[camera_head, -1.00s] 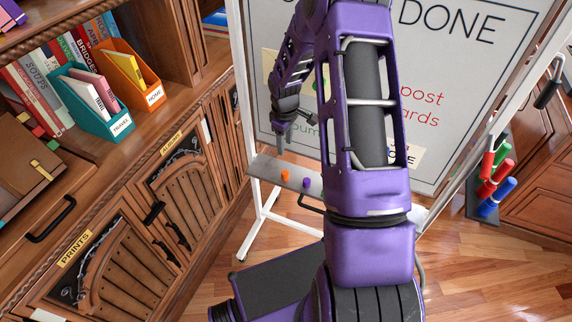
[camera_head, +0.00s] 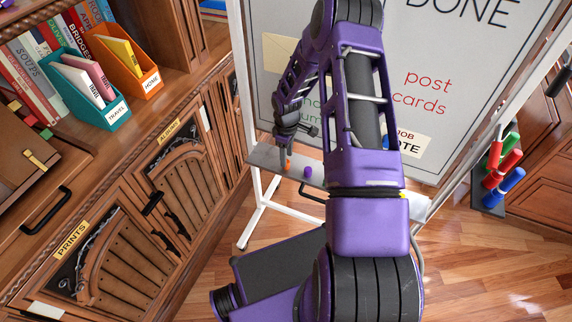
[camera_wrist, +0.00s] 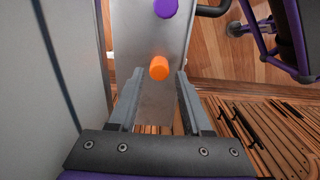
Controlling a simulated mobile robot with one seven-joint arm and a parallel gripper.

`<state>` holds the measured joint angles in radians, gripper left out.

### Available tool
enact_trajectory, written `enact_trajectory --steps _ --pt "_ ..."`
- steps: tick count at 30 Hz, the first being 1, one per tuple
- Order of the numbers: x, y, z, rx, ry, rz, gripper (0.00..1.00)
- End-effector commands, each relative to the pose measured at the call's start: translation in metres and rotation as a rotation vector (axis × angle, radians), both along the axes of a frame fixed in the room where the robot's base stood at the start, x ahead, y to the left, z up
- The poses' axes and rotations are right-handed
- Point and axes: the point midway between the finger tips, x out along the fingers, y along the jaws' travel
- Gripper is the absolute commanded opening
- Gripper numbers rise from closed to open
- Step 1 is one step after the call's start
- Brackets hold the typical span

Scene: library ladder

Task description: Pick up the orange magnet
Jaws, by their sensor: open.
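The orange magnet (camera_wrist: 159,68) stands on the grey metal tray (camera_wrist: 155,108) of the whiteboard. In the wrist view it is just beyond my open fingertips, roughly midway between them. My gripper (camera_wrist: 158,78) is open and empty, pointing along the tray. In the head view my gripper (camera_head: 285,160) is down at the tray, and the orange magnet (camera_head: 288,164) shows only in part next to the fingers. A purple magnet (camera_wrist: 165,8) stands farther along the tray, also in the head view (camera_head: 308,172).
The whiteboard (camera_head: 440,60) rises right behind the tray, close along the left in the wrist view (camera_wrist: 60,70). A black handle (camera_wrist: 213,9) sits near the purple magnet. Wooden cabinets (camera_head: 175,175) stand to the left. Red, green and blue cylinders (camera_head: 502,170) are at right.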

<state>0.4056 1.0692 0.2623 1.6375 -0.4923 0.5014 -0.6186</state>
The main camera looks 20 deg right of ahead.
Motion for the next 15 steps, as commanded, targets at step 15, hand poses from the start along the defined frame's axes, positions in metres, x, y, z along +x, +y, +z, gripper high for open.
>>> enact_trajectory --steps 15 --pt "0.002 0.001 -0.028 0.001 -0.001 0.0 0.4"
